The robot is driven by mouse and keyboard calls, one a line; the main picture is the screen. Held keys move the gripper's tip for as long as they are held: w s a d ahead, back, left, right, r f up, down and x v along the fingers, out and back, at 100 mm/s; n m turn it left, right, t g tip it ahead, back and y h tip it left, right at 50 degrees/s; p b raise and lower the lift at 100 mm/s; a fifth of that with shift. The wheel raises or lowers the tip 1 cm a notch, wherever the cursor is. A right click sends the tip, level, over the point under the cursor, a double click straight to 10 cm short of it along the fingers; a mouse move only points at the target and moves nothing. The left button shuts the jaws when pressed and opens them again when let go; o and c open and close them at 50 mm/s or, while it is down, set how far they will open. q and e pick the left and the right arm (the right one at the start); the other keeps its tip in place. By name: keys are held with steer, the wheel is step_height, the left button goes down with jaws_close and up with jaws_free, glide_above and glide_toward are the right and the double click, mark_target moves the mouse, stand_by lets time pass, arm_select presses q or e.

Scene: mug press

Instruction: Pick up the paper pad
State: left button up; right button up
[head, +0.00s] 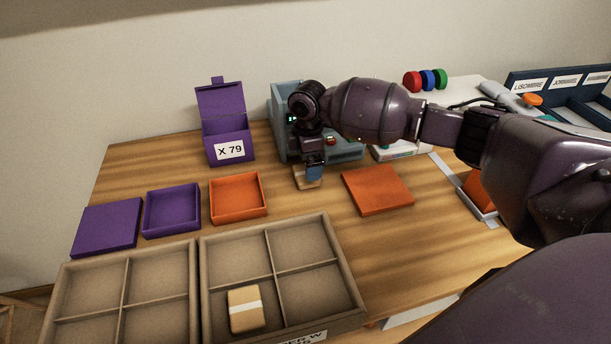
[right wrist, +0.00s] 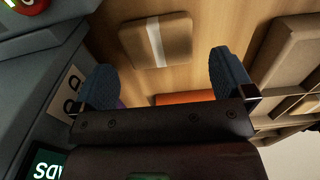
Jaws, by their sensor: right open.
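A tan paper pad with a white band (head: 304,181) lies on the wooden table in front of the grey machine. It also shows in the right wrist view (right wrist: 178,43), flat on the wood, ahead of the fingertips. My right gripper (head: 315,166) is above the pad and partly covers it in the head view. Its two blue fingers (right wrist: 163,76) are spread wide and nothing is between them. A second banded pad (head: 245,310) lies in a front compartment of the right tan tray (head: 352,296). My left gripper is not in view.
The grey machine (head: 279,101) stands right behind the pad, and its wall is close to one finger. An orange lid (head: 378,190) lies to the right. An orange box (head: 238,198), purple boxes (head: 172,210) and a purple X 79 holder (head: 222,125) stand to the left.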

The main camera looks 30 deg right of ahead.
mark_target(298, 170)
steer(key=f, duration=0.2)
steer(key=f+b, duration=0.1)
steer(key=f, duration=0.1)
steer(key=shift+w+a+f, duration=0.15)
steer(key=shift+w+f, duration=0.05)
steer(key=shift+f, duration=0.2)
steer(key=shift+r, duration=0.1)
steer(key=c, duration=0.7)
